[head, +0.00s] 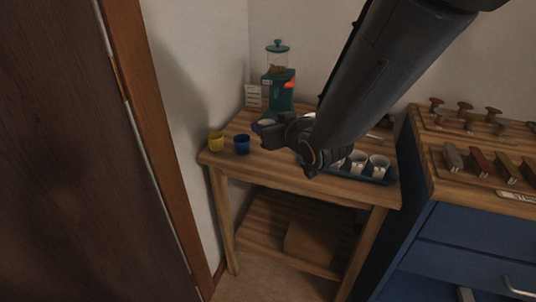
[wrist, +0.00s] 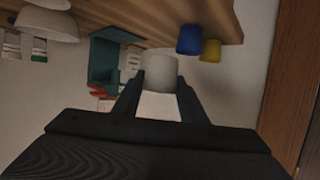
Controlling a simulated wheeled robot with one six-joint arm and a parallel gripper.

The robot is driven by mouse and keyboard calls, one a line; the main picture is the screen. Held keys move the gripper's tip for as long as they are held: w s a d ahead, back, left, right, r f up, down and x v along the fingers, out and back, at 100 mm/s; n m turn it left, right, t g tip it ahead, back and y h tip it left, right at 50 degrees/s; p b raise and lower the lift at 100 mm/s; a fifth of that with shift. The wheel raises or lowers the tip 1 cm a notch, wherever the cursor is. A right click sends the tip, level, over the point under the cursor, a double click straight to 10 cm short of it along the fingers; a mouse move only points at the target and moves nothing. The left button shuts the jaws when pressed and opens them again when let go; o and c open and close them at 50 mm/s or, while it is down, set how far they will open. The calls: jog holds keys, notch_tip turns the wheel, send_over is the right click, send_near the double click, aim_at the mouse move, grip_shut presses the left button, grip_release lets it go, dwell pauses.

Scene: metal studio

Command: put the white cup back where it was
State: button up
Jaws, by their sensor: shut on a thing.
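My gripper (head: 266,129) is over the small wooden table and shut on a white cup. In the wrist view the white cup (wrist: 160,70) sits between the two fingers (wrist: 160,90). In the head view the gripper mostly hides the cup; only a pale bit (head: 265,122) shows. A blue tray (head: 378,181) at the table's right end holds several white cups, including one at its right (head: 378,165); my arm covers the tray's left part. I cannot tell whether the held cup is clear of the tabletop.
A blue cup (head: 242,145) and a yellow cup (head: 216,141) stand at the table's front left. A teal dispenser (head: 279,88) stands behind my gripper, beside a small white card (head: 253,96). A blue cabinet (head: 450,240) with tools on top is right of the table.

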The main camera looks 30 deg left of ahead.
jog(key=shift+f, duration=3.45)
jog(key=shift+f, duration=0.1)
jog(key=o, duration=1.1)
jog(key=shift+f, duration=0.1)
jog(key=shift+r, duration=0.25)
jog(key=v, duration=1.2)
